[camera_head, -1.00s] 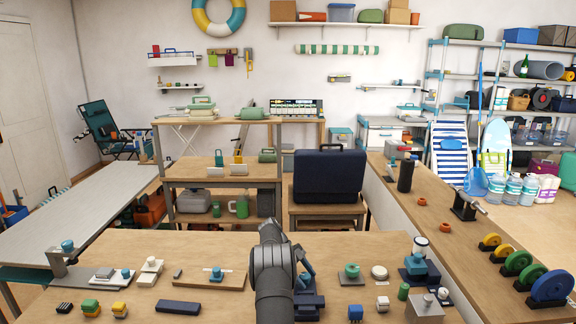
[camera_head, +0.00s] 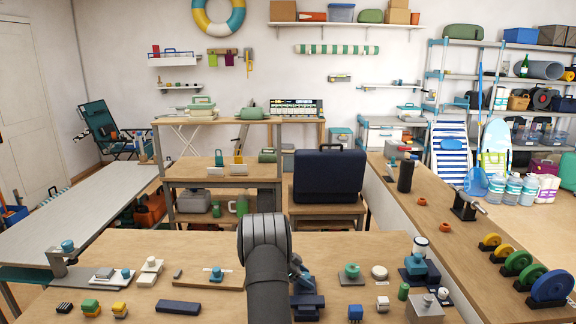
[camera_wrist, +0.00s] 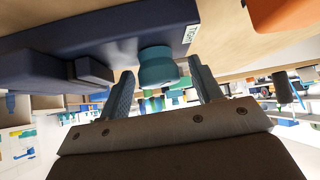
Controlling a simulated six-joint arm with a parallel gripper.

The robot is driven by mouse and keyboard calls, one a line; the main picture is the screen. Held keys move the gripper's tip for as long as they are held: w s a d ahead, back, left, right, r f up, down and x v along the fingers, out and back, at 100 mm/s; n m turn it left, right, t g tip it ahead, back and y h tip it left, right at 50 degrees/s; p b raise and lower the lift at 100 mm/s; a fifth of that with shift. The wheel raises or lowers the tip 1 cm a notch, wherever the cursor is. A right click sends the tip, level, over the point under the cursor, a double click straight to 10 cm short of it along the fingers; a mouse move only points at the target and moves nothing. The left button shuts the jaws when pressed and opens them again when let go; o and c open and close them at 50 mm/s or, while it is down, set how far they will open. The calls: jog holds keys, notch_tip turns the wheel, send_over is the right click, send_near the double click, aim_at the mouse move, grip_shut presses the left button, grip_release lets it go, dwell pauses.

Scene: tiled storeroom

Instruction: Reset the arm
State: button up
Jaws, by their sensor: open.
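My gripper (camera_wrist: 160,67) is open in the wrist view, with its two dark fingers apart. A teal knob (camera_wrist: 158,68) shows between the fingertips, on a navy body (camera_wrist: 110,38) beside a small label reading "TIGHT" (camera_wrist: 190,33). I cannot tell whether the fingers touch the knob; nothing is seen clamped.
The front workbench holds a navy bar (camera_head: 178,307), a board with a small knob (camera_head: 208,282), a green-knobbed block (camera_head: 351,275) and a blue device with a white top (camera_head: 418,262). A navy case (camera_head: 329,176) stands behind. An orange thing (camera_wrist: 285,12) shows in the wrist view.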

jog(key=shift+n+t, duration=0.6)
jog(key=m+g, duration=0.3)
jog(key=m, duration=0.1)
jog(key=shift+f+m+g, duration=0.1)
jog(key=shift+m+g, duration=0.3)
jog(key=shift+m+g+y, duration=0.5)
jog(key=shift+m+g, duration=0.8)
jog(key=shift+m, duration=0.5)
